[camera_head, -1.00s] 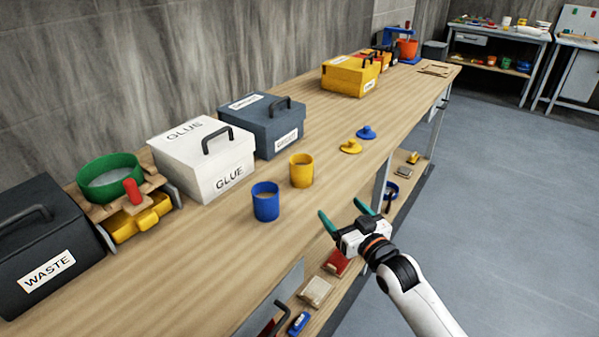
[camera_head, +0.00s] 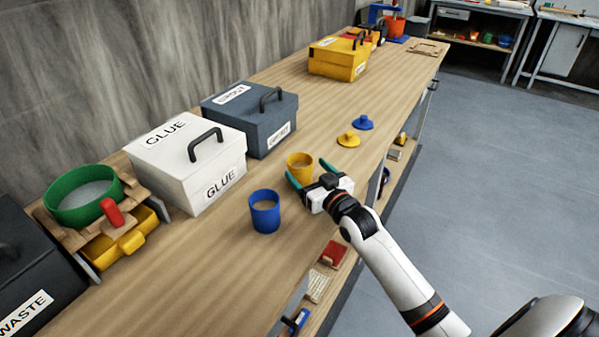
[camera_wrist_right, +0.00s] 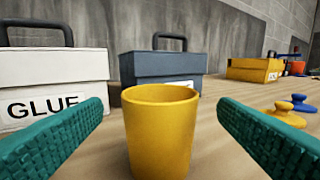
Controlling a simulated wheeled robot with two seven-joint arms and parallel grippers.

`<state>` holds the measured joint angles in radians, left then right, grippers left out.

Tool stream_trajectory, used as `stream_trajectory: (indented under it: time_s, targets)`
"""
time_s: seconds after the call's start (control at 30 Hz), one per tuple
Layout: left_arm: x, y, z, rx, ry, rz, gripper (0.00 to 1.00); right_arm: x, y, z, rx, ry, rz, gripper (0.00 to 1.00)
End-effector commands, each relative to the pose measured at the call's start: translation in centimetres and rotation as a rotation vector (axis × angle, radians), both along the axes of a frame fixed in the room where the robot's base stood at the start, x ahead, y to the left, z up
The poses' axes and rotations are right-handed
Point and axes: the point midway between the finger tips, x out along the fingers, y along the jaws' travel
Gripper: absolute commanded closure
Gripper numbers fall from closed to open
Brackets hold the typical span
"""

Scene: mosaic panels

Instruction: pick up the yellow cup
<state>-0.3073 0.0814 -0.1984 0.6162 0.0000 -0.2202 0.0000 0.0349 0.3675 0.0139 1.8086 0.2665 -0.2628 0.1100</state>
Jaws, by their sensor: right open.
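The yellow cup (camera_head: 299,165) stands upright on the wooden workbench, with something light brown inside it in the head view. My right gripper (camera_head: 308,174) is open, with its two green fingers reaching toward the cup. In the right wrist view the yellow cup (camera_wrist_right: 160,130) stands upright between the spread fingers, with a gap on both sides. No finger appears to touch it. My left gripper is not in view.
A blue cup (camera_head: 264,212) stands close to the left of my gripper. The white GLUE box (camera_head: 187,160) and grey box (camera_head: 250,118) stand behind. A yellow lid (camera_head: 348,139) and blue lid (camera_head: 363,123) lie farther right on the bench (camera_head: 215,255).

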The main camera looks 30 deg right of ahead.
Motion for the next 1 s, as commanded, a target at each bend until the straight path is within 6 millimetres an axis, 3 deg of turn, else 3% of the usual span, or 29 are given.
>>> stream_trajectory:
  time_s: [0.23,0.5,0.77,0.8,1.0]
  targets:
    - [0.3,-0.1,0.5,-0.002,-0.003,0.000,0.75,2.1,0.1,0.2,0.001,-0.001,0.000,0.18]
    - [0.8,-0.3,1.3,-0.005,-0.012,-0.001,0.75,5.8,0.3,0.1,-0.001,0.000,0.000,0.18]
    - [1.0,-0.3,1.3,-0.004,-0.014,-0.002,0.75,6.2,0.3,0.0,-0.001,0.000,0.000,0.18]
    - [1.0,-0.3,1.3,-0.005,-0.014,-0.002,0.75,6.2,0.3,0.0,0.000,0.000,0.000,0.19]
    - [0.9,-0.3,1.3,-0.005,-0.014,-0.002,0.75,6.2,0.3,0.0,0.000,0.000,0.000,0.52]
